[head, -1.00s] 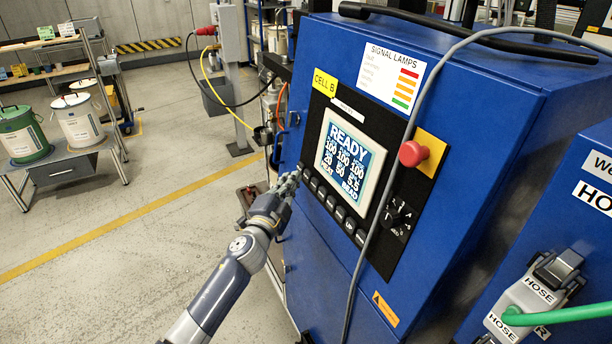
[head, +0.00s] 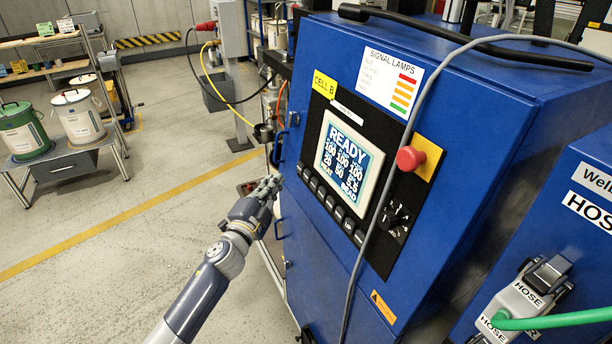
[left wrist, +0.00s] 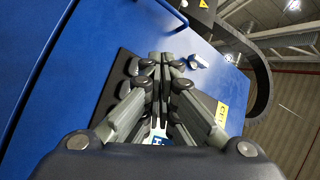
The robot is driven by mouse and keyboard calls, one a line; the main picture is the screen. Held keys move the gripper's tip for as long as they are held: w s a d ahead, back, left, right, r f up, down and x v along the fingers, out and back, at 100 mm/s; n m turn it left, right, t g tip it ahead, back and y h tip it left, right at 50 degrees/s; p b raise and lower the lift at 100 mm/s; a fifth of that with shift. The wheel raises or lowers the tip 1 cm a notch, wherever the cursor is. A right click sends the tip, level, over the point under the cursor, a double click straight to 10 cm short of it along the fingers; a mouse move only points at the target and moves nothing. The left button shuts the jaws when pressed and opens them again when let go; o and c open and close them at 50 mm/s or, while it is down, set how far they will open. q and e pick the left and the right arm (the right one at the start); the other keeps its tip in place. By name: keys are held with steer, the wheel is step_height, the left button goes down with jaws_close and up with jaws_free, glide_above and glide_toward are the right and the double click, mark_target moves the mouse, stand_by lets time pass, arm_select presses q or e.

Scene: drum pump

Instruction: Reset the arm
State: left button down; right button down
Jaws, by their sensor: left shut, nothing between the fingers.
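My left gripper (head: 268,188) is shut and empty, to the left of the control panel's lower left corner in the head view. It is apart from the panel in that view. In the left wrist view its closed fingers (left wrist: 160,75) point toward the blue cabinet and cover much of the dark panel. The blue cabinet (head: 440,230) carries a black panel with a lit screen (head: 348,160) reading READY. A row of buttons (head: 328,201) runs below the screen. A red mushroom button (head: 409,158) and a black rotary knob (head: 395,217) sit to the right. My right gripper is not in view.
A grey cable (head: 400,160) hangs over the cabinet front. A green hose (head: 560,320) joins a grey HOSE connector (head: 525,298) at lower right. A green drum (head: 22,130) and a white drum (head: 78,115) stand at left. The floor beside the arm is clear.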

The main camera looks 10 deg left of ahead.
arm_select(q)
steer(key=s+a+f+n+g+y+b, duration=0.1)
steer(key=s+a+f+n+g, duration=0.15)
steer(key=f, duration=0.75)
steer(key=s+a+f+n+g+y+b, duration=0.1)
steer(key=s+f, duration=0.3)
steer(key=f, duration=0.6)
steer(key=s+a+f+n+g+y, duration=0.1)
steer(key=s+f+n+g, duration=0.15)
steer(key=f, duration=0.75)
steer(key=s+a+f+n+g+y+b, duration=0.1)
steer(key=s+a+f+n+g+b, duration=0.2)
steer(key=s+f, duration=1.6)
steer(key=s+f+n+g, duration=0.1)
steer(key=s+f+g, duration=0.2)
steer(key=s, duration=0.8)
steer(key=s+f+n+g, duration=0.1)
steer(key=s+f+g, duration=0.1)
steer(key=s+f, duration=0.6)
steer(key=s+f+n+g+b, duration=0.1)
steer(key=s+f, duration=0.5)
steer(key=s, duration=0.9)
steer(key=n+g, duration=0.1)
steer(key=g, duration=0.1)
steer(key=shift+s+d+g, duration=0.3)
